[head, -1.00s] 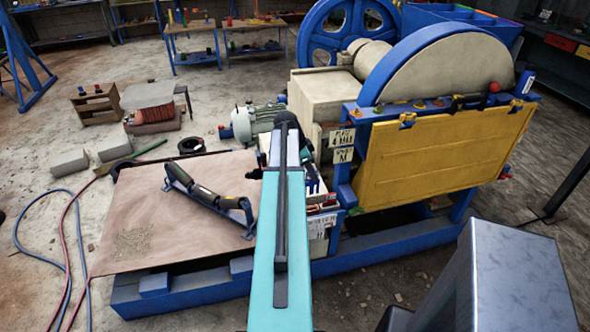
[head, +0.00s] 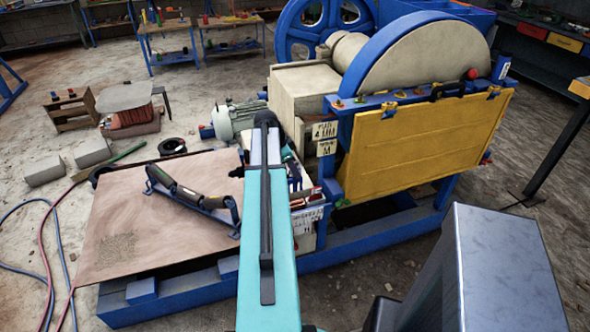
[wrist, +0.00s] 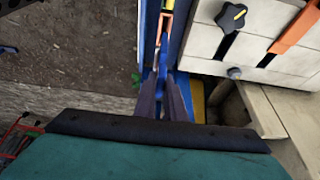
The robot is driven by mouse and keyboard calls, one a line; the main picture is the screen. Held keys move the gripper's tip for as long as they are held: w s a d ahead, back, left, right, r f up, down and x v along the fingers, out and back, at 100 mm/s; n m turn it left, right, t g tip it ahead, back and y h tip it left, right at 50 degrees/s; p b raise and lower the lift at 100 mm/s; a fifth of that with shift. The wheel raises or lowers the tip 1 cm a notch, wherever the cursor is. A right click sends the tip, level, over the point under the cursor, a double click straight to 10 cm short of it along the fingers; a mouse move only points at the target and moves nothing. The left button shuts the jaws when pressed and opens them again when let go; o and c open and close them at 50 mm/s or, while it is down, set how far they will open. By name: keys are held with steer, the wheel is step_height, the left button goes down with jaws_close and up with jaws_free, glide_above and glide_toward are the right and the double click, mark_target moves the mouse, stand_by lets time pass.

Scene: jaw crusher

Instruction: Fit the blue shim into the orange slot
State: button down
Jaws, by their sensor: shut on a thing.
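In the wrist view my gripper (wrist: 163,103) shows as two dark fingers close together, shut on the narrow blue shim (wrist: 162,72). The shim points up the picture, away from the fingers. The orange slot (wrist: 167,22) is a narrow orange frame at the top of the wrist view, in line with the shim and just beyond its far end. I cannot tell whether the shim's tip touches or enters the slot. In the head view my teal arm hides the gripper, the shim and the slot.
A pale block with a black star knob (wrist: 232,17) and an orange bar (wrist: 296,29) lie right of the slot. In the head view the crusher's yellow guard (head: 425,145) stands right of my arm, and a brown sheet with a roller frame (head: 192,197) lies left.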

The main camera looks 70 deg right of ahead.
mark_target(293, 191)
steer(key=shift+f+b, duration=0.7)
steer(key=shift+f, duration=0.6)
steer(key=shift+f+b, duration=0.4)
steer(key=shift+f, duration=0.25)
steer(key=shift+f+b, duration=2.5)
steer(key=shift+f, duration=1.65)
stand_by(0.6)
steer(key=c, duration=1.7)
jaws_free()
steer(key=shift+c, duration=0.2)
steer(key=shift+r, duration=0.1)
